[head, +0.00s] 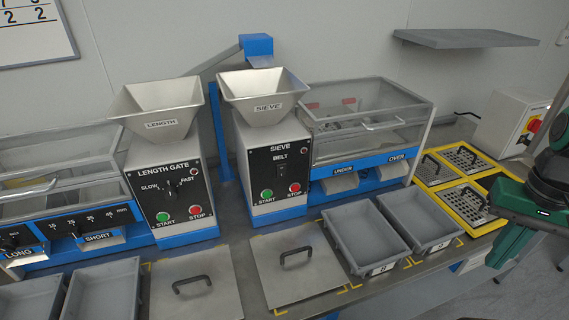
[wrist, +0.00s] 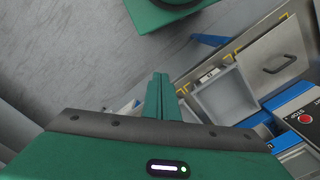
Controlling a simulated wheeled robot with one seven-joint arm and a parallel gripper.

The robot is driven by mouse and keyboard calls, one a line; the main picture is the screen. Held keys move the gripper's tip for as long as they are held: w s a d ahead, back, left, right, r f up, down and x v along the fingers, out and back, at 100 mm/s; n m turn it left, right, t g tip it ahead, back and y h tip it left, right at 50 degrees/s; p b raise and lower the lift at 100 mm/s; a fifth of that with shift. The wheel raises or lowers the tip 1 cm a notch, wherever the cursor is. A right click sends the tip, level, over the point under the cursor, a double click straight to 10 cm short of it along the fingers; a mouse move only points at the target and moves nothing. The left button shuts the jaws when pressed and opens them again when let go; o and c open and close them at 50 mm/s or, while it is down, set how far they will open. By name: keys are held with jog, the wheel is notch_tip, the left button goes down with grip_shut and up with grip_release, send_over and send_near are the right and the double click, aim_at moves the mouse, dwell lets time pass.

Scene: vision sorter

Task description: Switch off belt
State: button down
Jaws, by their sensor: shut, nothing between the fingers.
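The sieve machine's black panel (head: 278,172) faces the front in the head view. A small dark switch (head: 282,170) sits under the word BELT; its position is too small to tell. Below it are a green start button (head: 266,195) and a red stop button (head: 295,187). In the wrist view, a red stop button (wrist: 305,118) shows on a panel at the right edge. My gripper (wrist: 160,80) is shut and empty, its green fingers together in the wrist view. In the head view my arm is at the right edge, well to the right of the sieve panel.
The length gate machine (head: 165,190) stands left of the sieve. Grey trays (head: 349,262) and flat lids with handles (head: 296,287) lie along the bench front. A clear-walled box (head: 330,149) and yellow-framed grids (head: 434,170) are to the right. A shelf (head: 465,39) hangs above.

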jog(key=w+a+r+n+t+h, duration=0.1)
jog(key=w+a+r+n, duration=0.1)
jog(key=w+a+n, duration=0.4)
jog(key=w+a+r+n+t, duration=0.1)
jog(key=w+a+r+n, duration=0.2)
jog(key=w+a+n, duration=0.35)
jog(key=w+a+r+n+t+y, duration=0.1)
jog(key=w+a+r+n, duration=0.1)
jog(key=w+a+n, duration=0.2)
jog(key=w+a+r+n+t+y, duration=0.1)
jog(key=w+a+n+t, duration=0.1)
jog(key=a+n, duration=0.9)
jog(key=w+a, duration=0.1)
jog(key=a, duration=0.7)
jog(key=shift+w+r, duration=0.4)
jog(key=shift+d, duration=0.1)
